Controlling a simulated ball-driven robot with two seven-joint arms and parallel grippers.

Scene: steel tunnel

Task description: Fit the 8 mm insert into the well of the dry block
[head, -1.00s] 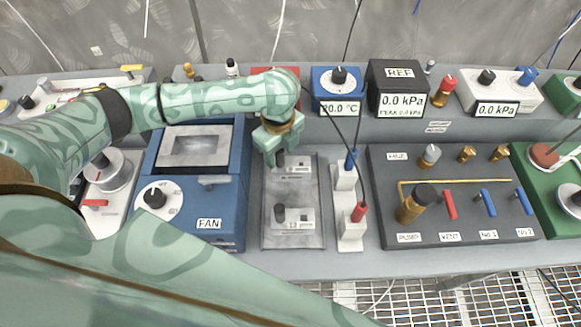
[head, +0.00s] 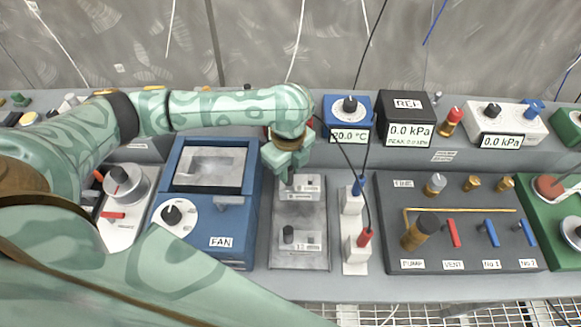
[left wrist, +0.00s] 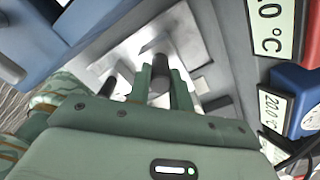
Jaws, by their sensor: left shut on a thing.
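My left gripper (head: 287,162) is above the far end of a steel tray (head: 299,215). It is shut on the dark knob of the far insert (head: 302,188). The knob shows between the fingers in the left wrist view (left wrist: 160,68). A second insert (head: 299,241), also with a dark knob, stands at the tray's near end. Their labels are too small to read surely. Left of the tray is a blue unit marked FAN (head: 240,218), seemingly the dry block, with a grey recessed top and a dial. I cannot make out its well. My right gripper is not in view.
Right of the tray is a white strip (head: 354,254) with blue and red plugs, its cables hanging nearby. Further right is a dark valve panel (head: 470,250). A blue box (head: 348,105) reading 20.0 °C and a REF gauge (head: 405,105) stand behind. My left arm spans above the blue unit.

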